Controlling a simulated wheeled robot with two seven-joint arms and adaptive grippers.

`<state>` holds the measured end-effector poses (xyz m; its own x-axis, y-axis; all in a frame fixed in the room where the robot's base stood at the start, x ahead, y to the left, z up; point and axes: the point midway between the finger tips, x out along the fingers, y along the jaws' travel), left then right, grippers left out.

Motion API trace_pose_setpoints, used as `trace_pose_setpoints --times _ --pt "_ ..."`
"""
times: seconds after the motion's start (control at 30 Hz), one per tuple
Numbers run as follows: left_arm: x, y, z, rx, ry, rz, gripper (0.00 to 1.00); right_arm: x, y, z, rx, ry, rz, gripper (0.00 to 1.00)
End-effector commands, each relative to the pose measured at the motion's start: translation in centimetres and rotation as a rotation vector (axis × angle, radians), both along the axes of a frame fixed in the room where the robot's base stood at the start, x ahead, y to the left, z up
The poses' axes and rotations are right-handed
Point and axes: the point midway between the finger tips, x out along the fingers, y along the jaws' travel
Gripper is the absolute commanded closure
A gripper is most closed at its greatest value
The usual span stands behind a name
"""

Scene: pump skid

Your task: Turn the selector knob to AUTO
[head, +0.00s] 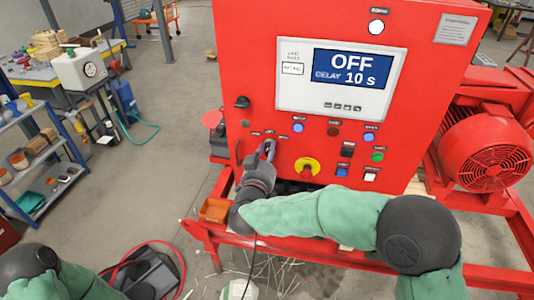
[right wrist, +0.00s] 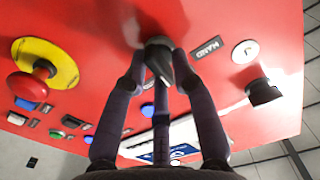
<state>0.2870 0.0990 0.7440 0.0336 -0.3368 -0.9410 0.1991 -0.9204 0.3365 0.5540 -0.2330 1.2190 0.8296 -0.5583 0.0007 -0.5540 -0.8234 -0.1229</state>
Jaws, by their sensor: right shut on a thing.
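The selector knob (right wrist: 158,58) is black and sits on the red panel front. In the right wrist view, the fingers of my right gripper (right wrist: 160,66) are closed around it, and its pointed end shows between them. A HAND label (right wrist: 207,47) is beside it on the right; I cannot read an AUTO label. In the head view my right gripper (head: 267,149) is at the panel and hides most of the knob. The display (head: 352,69) reads OFF, DELAY 10 s. My left arm shows at the lower left, but its gripper is out of view.
A red emergency stop on a yellow disc (head: 307,167) is just right of my gripper, with several push buttons beyond it. Another black knob (head: 242,102) is up and left; it also shows in the right wrist view (right wrist: 263,91).

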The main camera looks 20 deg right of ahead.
Motion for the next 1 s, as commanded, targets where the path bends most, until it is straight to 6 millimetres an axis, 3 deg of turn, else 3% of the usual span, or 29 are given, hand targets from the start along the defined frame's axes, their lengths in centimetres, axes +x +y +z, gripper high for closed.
trace_pose_setpoints --times 0.6,1.0 --pt "0.0 0.0 -4.8 0.0 0.0 0.0 1.0 -0.2 -0.3 -0.8 0.435 -0.292 -0.007 1.0" --pt "0.0 0.0 -6.6 0.0 0.0 0.0 1.0 -0.2 -0.3 -0.9 0.604 -0.401 -0.007 1.0"
